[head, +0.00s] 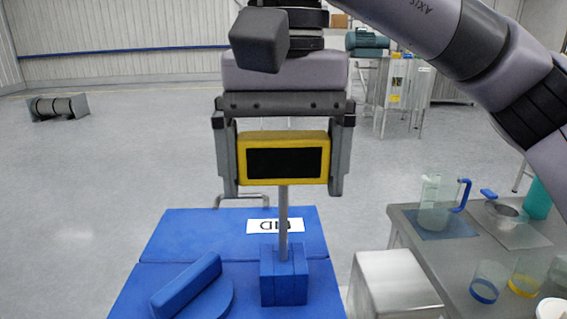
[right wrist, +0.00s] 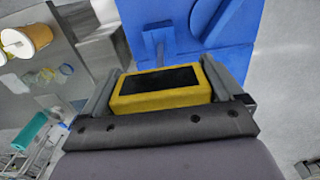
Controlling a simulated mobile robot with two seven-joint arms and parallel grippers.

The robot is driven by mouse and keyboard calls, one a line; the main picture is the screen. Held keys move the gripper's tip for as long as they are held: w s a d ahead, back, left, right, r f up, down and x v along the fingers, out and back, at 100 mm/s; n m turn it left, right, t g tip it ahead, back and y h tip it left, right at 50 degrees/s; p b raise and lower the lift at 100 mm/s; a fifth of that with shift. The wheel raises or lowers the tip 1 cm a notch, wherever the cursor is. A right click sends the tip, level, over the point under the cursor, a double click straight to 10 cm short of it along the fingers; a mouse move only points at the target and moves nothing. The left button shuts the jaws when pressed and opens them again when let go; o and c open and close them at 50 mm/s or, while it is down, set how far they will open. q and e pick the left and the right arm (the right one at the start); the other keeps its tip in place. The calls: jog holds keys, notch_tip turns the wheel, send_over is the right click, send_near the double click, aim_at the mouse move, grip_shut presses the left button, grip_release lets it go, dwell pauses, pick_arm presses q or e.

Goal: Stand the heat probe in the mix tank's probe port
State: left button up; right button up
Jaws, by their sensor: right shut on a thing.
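The heat probe (head: 284,137) has a yellow case with a black screen and a thin grey rod (head: 283,215) pointing down. My right gripper (head: 283,165) is shut on the sides of its case and holds it upright. The rod's lower end meets the top of a small blue block (head: 284,278); its tip is hidden there, and I cannot tell how deep it sits. The right wrist view shows the yellow case (right wrist: 160,99) between the fingers. I cannot make out the mix tank's probe port. My left gripper is not in view.
The block stands on a blue surface (head: 190,232) with a white label (head: 275,226) and a blue raised piece (head: 187,285). At right are a metal box (head: 395,281) and a grey table (head: 420,250) with jugs and cups. Steel equipment (head: 400,90) stands behind.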

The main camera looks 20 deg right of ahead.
aim_at(283, 245)
jog(key=shift+f+b, duration=1.4)
jog(key=shift+f, duration=0.7)
jog(key=shift+f+b, duration=0.7)
jog(key=shift+f, duration=0.35)
jog(key=shift+f+b, duration=0.7)
jog(key=shift+f, duration=0.35)
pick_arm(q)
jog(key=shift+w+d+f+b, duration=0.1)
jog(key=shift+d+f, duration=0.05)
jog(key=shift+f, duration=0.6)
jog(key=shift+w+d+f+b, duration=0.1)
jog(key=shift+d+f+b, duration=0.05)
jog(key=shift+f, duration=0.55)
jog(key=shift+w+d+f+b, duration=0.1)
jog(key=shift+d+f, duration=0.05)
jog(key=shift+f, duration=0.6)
pick_arm(e)
jog(key=shift+f, duration=0.5)
jog(key=o, duration=0.8)
jog(key=shift+r, duration=0.1)
